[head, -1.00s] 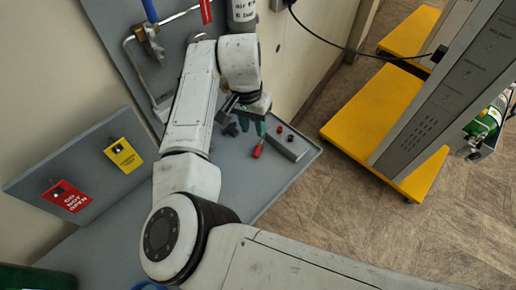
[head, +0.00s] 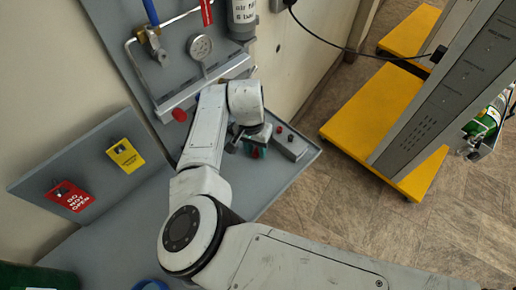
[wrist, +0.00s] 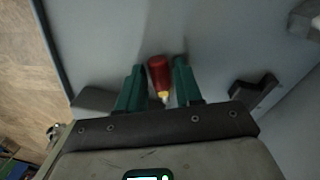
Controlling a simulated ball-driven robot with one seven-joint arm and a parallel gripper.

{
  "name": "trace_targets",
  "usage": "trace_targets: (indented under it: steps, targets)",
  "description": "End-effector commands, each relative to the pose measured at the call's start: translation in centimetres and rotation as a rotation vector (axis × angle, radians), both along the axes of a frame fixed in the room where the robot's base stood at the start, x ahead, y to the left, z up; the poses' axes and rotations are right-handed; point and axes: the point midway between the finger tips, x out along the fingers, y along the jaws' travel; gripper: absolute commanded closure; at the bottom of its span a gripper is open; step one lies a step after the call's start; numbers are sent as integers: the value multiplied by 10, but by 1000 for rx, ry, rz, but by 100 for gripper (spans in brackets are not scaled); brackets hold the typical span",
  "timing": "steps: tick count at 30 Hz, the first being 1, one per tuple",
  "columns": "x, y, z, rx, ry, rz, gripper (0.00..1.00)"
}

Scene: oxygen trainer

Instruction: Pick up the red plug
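The red plug (wrist: 159,72) lies on the grey bench top (wrist: 225,40), its brass-coloured tip pointing towards my gripper's palm in the wrist view. My gripper (wrist: 159,68) is open, its two green fingers on either side of the plug. A gap shows on the left of the plug; the right finger is nearer to it, and I cannot tell whether they touch. In the head view my gripper (head: 254,152) is low over the bench, and only a bit of the red plug (head: 255,153) shows between the fingers.
A grey box with a red and a black button (head: 290,142) stands just right of my gripper. Dark bracket-like pieces (wrist: 255,93) lie close by. The upright panel with a gauge (head: 200,47) is behind. The bench's right edge is near, with floor beyond.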

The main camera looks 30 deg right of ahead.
Motion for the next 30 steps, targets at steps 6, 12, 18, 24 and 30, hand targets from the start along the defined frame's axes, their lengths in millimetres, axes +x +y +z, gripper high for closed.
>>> trace_targets:
  steps: [6,12,18,24,30]
  targets:
    - [0,0,0,0,0,-1,77]
    - [0,0,0,0,0,-1,96]
    - [0,0,0,0,0,-1,100]
    - [0,0,0,0,0,-1,100]
    - [0,0,0,0,0,-1,100]
